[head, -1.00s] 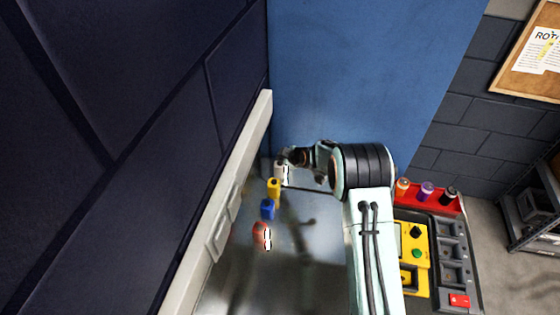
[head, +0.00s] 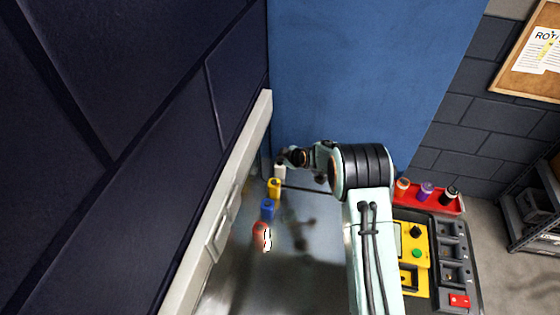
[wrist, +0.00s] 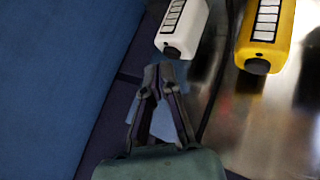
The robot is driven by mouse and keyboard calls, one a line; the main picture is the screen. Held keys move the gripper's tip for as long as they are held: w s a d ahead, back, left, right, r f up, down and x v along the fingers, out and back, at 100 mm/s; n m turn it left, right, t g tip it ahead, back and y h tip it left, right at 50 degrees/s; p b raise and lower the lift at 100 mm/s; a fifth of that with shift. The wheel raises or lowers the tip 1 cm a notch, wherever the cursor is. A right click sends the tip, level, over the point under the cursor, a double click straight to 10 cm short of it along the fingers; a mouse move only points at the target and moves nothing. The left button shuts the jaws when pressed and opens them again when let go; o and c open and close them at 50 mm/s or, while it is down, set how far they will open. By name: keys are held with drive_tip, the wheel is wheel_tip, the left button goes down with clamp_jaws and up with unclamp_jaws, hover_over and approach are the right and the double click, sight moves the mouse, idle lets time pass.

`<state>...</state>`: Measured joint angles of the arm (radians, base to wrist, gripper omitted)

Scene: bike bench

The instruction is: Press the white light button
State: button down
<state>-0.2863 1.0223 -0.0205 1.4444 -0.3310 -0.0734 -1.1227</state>
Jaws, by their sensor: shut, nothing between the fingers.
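The white light (wrist: 183,22) is a white block with a strip of pale segments on top and a black round button (wrist: 172,52) on its near end. In the head view the white light (head: 280,171) is the farthest in a row along the wall, partly hidden by my gripper (head: 281,159). In the wrist view my gripper (wrist: 159,70) is shut and empty, its fingertips just below and left of the button. I cannot tell whether they touch it.
A yellow light (wrist: 265,30) stands right of the white one. A blue light (head: 267,209) and a red light (head: 260,232) with a bright strip follow in the row. A blue panel (head: 350,80) rises behind. A red tray (head: 430,197) and yellow box (head: 413,240) lie right.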

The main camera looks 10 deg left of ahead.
drive_tip(key=shift+r, duration=0.3)
drive_tip(key=shift+r, duration=0.1)
drive_tip(key=shift+r, duration=2.9)
drive_tip(key=shift+d, duration=0.1)
